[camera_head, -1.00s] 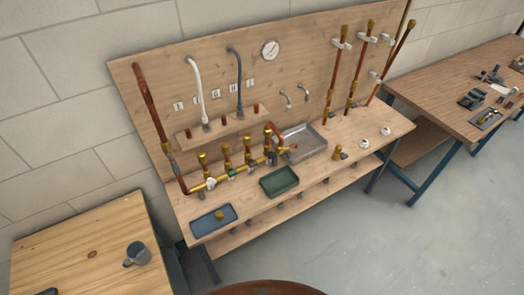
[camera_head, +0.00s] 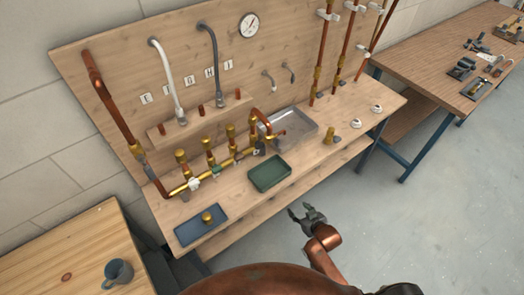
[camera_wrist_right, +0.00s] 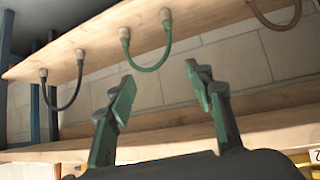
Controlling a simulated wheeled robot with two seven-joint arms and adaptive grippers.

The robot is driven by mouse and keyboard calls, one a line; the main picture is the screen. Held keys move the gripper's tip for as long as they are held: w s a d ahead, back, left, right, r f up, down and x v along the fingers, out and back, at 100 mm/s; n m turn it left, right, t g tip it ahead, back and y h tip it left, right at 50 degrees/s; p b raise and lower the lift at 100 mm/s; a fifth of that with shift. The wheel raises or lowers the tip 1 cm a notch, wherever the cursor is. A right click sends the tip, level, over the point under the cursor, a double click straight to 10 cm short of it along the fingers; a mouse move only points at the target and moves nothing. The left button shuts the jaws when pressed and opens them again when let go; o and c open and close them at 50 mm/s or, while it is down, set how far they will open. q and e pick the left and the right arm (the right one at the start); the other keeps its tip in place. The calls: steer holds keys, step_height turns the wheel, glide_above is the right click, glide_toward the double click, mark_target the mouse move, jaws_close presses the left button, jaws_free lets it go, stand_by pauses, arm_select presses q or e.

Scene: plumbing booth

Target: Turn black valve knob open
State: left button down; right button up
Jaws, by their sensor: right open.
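The black valve knob (camera_head: 259,148) sits on the brass pipe manifold (camera_head: 230,160) at its right end, near a bent copper pipe. A green knob (camera_head: 216,170) and a white knob (camera_head: 194,184) sit farther left on the same manifold. My right gripper (camera_head: 301,212) is open and empty in front of the bench, apart from the knob and nearer to me. Its two fingers (camera_wrist_right: 159,80) stand spread in the right wrist view, with nothing between them. The knob is not seen in that view. My left gripper is not in view.
The workbench (camera_head: 325,150) holds a green tray (camera_head: 270,173), a blue tray (camera_head: 201,226) and a metal basin (camera_head: 294,132). The right wrist view shows a wooden board with a dark hose loop (camera_wrist_right: 62,95) and a green one (camera_wrist_right: 149,68). Open floor lies right.

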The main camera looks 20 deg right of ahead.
step_height(320, 180, up, 8)
steer(key=w+a+t, duration=0.1)
steer(key=w+a, duration=0.1)
steer(key=n+t+y+b, duration=0.1)
steer(key=n+t+y, duration=0.1)
steer(key=t+y, duration=0.35)
glide_toward(261, 147)
steer(key=w, duration=0.2)
steer(key=b+x, duration=0.1)
steer(key=x, duration=0.5)
steer(key=shift+w+a+f, duration=0.1)
steer(key=shift+a+f, duration=0.1)
steer(key=shift+a, duration=0.1)
steer(key=shift+w+a, duration=0.2)
steer(key=shift+w, duration=0.35)
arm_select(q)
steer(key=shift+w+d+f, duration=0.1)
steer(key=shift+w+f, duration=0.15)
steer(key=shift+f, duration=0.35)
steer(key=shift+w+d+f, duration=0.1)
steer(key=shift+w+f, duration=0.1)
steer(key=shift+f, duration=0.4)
arm_select(e)
steer(key=shift+c, duration=0.5)
steer(key=c, duration=1.1)
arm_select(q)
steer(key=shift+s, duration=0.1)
arm_select(e)
steer(key=shift+o, duration=0.2)
